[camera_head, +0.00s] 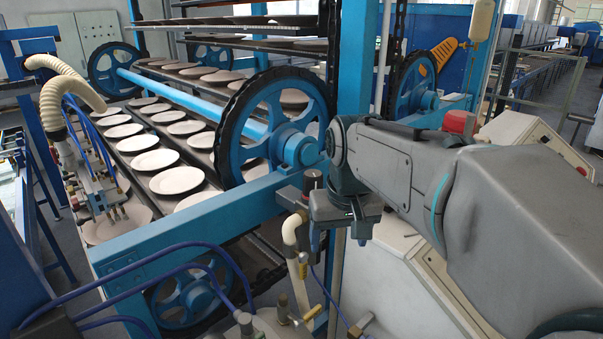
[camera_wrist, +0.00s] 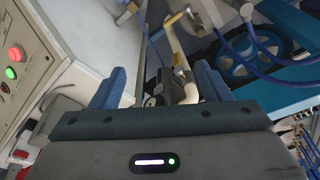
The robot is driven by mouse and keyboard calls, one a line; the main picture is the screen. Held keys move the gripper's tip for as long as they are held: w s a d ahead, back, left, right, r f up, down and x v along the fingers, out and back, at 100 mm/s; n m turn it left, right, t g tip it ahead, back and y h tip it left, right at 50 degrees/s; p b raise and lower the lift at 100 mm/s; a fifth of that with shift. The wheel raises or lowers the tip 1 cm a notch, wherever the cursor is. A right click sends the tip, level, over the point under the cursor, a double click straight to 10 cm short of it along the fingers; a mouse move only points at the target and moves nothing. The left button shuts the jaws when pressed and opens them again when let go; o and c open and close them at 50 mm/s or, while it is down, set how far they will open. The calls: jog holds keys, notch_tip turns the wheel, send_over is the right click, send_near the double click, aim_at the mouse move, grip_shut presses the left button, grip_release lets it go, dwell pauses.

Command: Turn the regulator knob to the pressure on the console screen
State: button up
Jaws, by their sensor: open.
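My gripper (camera_wrist: 158,88) is open, with its two blue-grey fingers spread apart in the wrist view. A dark regulator-like body (camera_wrist: 182,90) shows between and beyond the fingers, at the end of a cream pipe; I cannot tell whether they touch it. A small round part, perhaps a gauge, sits left of it. In the head view my gripper (camera_head: 338,232) points down beside a dark upright cylinder (camera_head: 312,180), which may be the knob. A console panel (camera_wrist: 22,58) with red and green lights is at the left of the wrist view. No pressure reading is legible.
The blue dryer frame (camera_head: 190,225) with its racks of plates stands left of my arm. The cream pipe (camera_head: 291,235) and blue hoses (camera_head: 205,255) run close to my gripper. A pale cabinet (camera_wrist: 85,42) stands left of it in the wrist view.

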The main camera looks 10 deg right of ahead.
jog(key=w+r+g+p, duration=0.1)
jog(key=w+r, duration=0.3)
jog(key=w, duration=0.4)
jog(key=w+r+p, duration=0.2)
jog(key=w+r, duration=0.3)
jog(key=w, duration=0.3)
jog(key=m+g+p, duration=0.1)
jog(key=p, duration=0.1)
send_near(313, 173)
notch_tip(313, 173, down, 13)
jog(key=shift+b, duration=0.85)
jog(key=c, duration=1)
